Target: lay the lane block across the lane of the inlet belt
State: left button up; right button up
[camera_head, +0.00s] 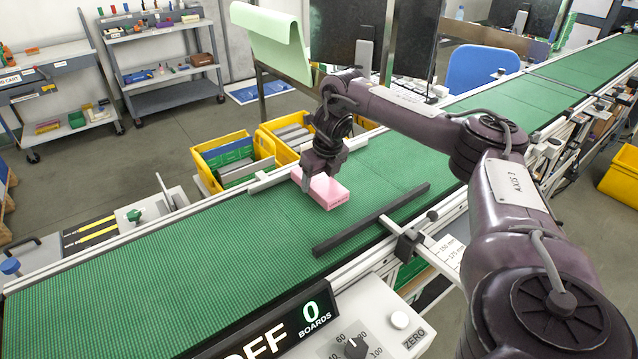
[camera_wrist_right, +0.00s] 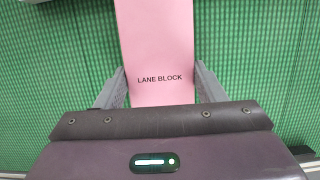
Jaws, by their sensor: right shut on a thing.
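The lane block (camera_head: 325,190) is a pink block at the far side of the green inlet belt (camera_head: 180,270), left of the dark guide bar. In the right wrist view the lane block (camera_wrist_right: 157,45) shows its printed name, and the fingers stand on both sides of it. My right gripper (camera_head: 318,180) is shut on the block. The block is at or close to the belt surface; I cannot tell whether it touches. My left gripper is not in view.
A dark guide bar (camera_head: 372,219) lies along the belt's near side. Yellow bins (camera_head: 232,158) stand behind the far rail. A control panel (camera_head: 350,325) reading OFF and 0 boards is at the near edge. The belt at left is bare.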

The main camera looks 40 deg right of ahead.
jog(key=shift+f, duration=0.85)
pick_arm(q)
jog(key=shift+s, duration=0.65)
pick_arm(e)
jog(key=o, duration=1)
jog(key=shift+o, duration=0.2)
